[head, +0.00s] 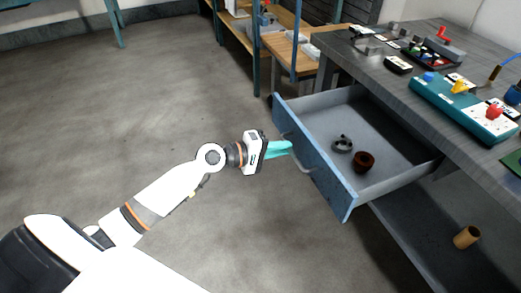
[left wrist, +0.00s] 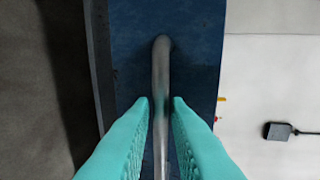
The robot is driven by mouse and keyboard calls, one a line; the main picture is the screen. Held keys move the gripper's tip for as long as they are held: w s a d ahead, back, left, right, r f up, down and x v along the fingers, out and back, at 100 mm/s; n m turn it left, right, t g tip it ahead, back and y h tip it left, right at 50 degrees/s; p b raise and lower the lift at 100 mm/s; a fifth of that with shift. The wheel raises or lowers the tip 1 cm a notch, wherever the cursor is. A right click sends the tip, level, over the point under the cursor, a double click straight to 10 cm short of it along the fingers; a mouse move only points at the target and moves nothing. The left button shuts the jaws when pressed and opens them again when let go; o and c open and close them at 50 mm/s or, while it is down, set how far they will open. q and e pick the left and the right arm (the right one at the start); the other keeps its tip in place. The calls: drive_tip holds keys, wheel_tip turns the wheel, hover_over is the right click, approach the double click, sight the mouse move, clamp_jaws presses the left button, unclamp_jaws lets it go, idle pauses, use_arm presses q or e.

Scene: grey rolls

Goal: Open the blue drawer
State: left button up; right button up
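The blue drawer (head: 318,165) stands pulled far out from under the grey workbench, with its grey inside showing. My left gripper (head: 290,148), with teal fingers, is at the metal handle (head: 304,168) on the drawer's blue front. In the left wrist view the handle bar (left wrist: 161,75) runs between the two fingertips (left wrist: 161,103), one close on each side, in front of the blue face (left wrist: 197,50). The fingers look shut on the bar, though thin gaps seem to show. My right gripper is not in view.
A dark grey ring part (head: 342,145) and a reddish-brown cup (head: 364,162) lie inside the drawer. The workbench (head: 385,72) carries a teal tray (head: 455,107) and other parts. A tan cylinder (head: 466,237) lies on the lower shelf. The floor at left is clear.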

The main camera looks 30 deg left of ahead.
use_arm(q)
drive_tip(key=v, duration=0.9)
drive_tip(key=shift+s, duration=0.2)
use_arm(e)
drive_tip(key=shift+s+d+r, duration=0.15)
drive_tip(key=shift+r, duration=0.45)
use_arm(q)
drive_tip(key=shift+a, duration=0.15)
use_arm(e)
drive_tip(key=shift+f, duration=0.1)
